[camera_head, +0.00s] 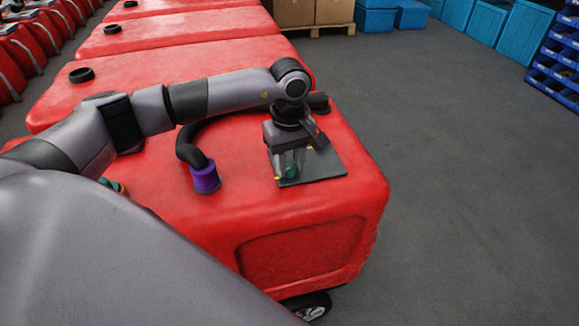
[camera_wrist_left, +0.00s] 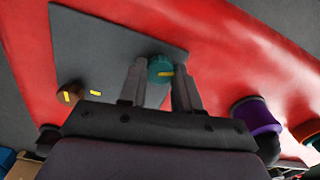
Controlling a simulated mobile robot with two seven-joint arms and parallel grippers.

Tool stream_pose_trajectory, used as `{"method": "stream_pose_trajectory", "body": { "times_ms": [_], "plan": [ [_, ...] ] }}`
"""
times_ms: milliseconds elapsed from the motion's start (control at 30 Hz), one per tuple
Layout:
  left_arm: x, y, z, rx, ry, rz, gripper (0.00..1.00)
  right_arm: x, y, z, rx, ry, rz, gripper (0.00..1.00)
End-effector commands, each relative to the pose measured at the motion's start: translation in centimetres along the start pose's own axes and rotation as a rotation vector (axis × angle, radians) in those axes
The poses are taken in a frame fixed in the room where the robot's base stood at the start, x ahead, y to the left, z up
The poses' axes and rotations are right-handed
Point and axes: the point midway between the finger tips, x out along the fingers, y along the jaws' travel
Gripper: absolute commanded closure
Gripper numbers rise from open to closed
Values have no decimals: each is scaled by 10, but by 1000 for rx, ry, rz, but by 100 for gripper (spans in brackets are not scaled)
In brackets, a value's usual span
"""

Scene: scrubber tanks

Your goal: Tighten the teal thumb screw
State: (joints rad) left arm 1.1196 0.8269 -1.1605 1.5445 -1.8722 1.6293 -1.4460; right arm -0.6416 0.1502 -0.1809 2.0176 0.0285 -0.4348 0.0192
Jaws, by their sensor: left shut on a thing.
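The teal thumb screw (camera_head: 291,171) stands on a dark grey plate (camera_head: 325,168) on top of the red tank. My left gripper (camera_head: 290,172) comes down over it from above. In the left wrist view the teal screw (camera_wrist_left: 161,69) sits between the two fingertips of the left gripper (camera_wrist_left: 161,75), and the fingers are shut on it. A brown screw (camera_wrist_left: 70,93) with a yellow mark stands on the same plate, beside another yellow mark on the plate (camera_wrist_left: 120,45). My right gripper is not in view.
The red tank (camera_head: 300,215) carries a black hose (camera_head: 188,145) with a purple collar (camera_head: 205,178) left of the plate. An orange and teal fitting (camera_head: 115,186) is partly hidden by my arm. More red tanks stand behind. Grey floor at right is clear.

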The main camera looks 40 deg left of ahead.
Motion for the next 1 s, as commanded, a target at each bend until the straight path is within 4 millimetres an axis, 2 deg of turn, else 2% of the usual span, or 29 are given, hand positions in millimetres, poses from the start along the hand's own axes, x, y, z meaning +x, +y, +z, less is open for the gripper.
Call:
{"method": "stream_pose_trajectory", "body": {
  "times_ms": [200,500,1000],
  "plan": [
    [-2,2,-1,189,2,7,98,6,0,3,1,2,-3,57],
    [-4,2,-1,375,3,8,98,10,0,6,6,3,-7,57],
    [-6,2,-1,463,5,9,98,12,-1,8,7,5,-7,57]
  ]
}}
